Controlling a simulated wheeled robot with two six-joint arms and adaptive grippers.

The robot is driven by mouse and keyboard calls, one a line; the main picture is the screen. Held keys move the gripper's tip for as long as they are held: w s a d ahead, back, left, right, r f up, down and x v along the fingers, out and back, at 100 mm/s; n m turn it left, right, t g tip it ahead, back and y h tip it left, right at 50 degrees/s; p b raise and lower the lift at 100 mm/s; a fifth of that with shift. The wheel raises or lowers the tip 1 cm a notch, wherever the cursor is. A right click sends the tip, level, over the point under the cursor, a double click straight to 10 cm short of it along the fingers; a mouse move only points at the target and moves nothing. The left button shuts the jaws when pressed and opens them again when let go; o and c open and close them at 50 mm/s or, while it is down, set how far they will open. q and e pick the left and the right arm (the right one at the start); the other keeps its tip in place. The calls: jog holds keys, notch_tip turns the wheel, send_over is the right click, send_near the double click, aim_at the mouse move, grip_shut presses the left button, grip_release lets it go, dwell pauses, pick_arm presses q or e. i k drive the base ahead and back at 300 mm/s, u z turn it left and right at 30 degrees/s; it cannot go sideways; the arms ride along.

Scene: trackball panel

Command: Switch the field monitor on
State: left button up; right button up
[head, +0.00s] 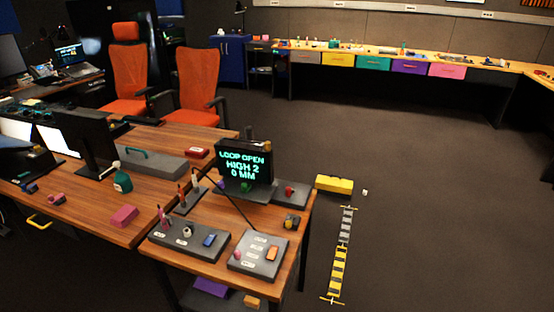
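A small black screen (245,168) stands on the near wooden desk and is lit with green text reading "LOOP OPEN HIGH 2 0 MM". No label shows whether it is the field monitor. In front of it is a grey panel (240,265) with pale labels, an orange block-like control (271,254) and a pink knob. Left of that lies a darker panel (160,238) with a blue control (209,240), a white-and-black round part and a pink stick. A thin dark rod crosses in front of the screen. Neither gripper is in view.
Two orange chairs (198,80) stand behind. A yellow box (334,184) and a ladder-like strip (340,255) lie on the floor at right. The floor beyond is clear.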

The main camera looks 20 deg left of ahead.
aim_at(210, 238)
jog(key=u, duration=0.05)
jog(key=k, duration=0.6)
jog(key=u, duration=0.65)
jog(key=i, duration=0.95)
jog(key=u, duration=0.3)
